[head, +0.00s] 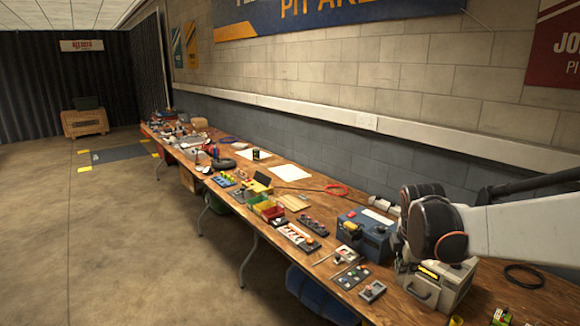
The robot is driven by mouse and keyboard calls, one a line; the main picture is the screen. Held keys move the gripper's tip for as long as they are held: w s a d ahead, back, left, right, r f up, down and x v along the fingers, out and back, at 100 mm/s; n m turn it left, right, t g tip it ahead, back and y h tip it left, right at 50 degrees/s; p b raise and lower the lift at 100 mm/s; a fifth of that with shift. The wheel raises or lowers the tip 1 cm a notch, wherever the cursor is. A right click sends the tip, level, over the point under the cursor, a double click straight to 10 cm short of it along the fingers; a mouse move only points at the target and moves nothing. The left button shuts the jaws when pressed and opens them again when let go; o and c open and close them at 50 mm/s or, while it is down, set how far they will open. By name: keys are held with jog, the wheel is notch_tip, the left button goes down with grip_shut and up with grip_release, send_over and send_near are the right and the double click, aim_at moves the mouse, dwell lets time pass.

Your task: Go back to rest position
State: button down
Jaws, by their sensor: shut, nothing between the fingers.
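My pale arm comes in from the right edge of the head view, over the near right end of the long wooden workbench (318,268). A dark rounded joint with orange rings is at its visible end. My gripper cannot be made out in this view. The arm covers part of a beige case with a handle (425,290) on the bench; whether they touch cannot be told.
A blue box (362,238) stands left of the beige case. Control boxes, red and green bins (268,210), papers and a red cable (336,189) crowd the bench. A block wall runs behind. The concrete floor (110,240) at left is clear.

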jog(key=s+a+r+m+t+y, duration=0.1)
jog(key=s+a+m, duration=0.3)
jog(key=s+m, duration=0.4)
jog(key=s+a+r+m+t, duration=0.2)
jog(key=s+a+m, duration=0.3)
jog(key=s+m, duration=0.4)
jog(key=s+r, duration=0.1)
jog(key=s, duration=0.6)
jog(key=shift+s+a+y, duration=0.15)
jog(key=shift+a+y, duration=0.05)
jog(key=shift+y, duration=0.2)
